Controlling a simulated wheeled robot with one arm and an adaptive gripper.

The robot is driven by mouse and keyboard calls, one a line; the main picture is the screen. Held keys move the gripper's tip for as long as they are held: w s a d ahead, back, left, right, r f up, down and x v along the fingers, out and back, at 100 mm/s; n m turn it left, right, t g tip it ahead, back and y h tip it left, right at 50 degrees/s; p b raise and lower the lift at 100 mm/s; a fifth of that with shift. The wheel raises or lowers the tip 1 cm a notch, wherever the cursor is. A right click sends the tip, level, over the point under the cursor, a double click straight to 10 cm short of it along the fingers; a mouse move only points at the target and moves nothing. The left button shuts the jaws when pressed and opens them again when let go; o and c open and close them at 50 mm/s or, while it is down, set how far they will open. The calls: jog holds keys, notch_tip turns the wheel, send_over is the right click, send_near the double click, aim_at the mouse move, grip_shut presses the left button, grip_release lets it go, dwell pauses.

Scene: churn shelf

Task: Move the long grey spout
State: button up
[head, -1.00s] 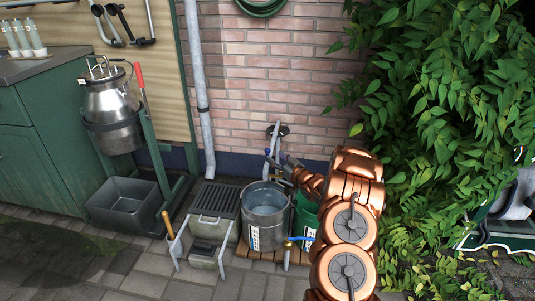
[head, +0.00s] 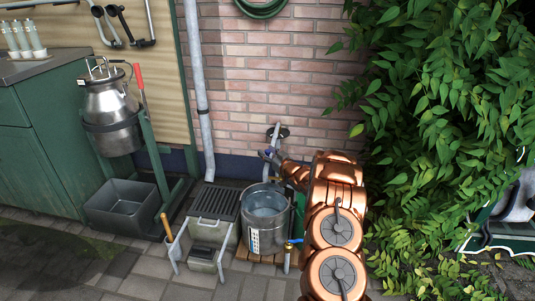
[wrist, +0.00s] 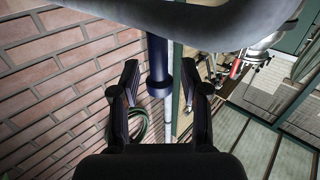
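The long grey spout (head: 276,136) is on the brick wall at a fitting with dark round parts, above the steel bucket. Its lower end is near my gripper, beside a small blue part. In the wrist view, a thick grey curved bar (wrist: 215,22), seemingly the spout, crosses the top. A dark blue post with a collar (wrist: 157,62) shows below it. My gripper (wrist: 168,72) is open, with one finger on each side of the post in the picture. Gaps show on both sides. Whether the post is fully between the fingertips in depth, I cannot tell.
A steel bucket (head: 266,211) stands on a wooden slatted base below, with a green container mostly hidden behind my arm. A grey trough (head: 206,240) and grate are left of it. A downpipe (head: 204,110) runs up the wall. Dense leaves (head: 450,120) fill the right.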

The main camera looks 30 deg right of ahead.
grip_shut()
dwell(0.4)
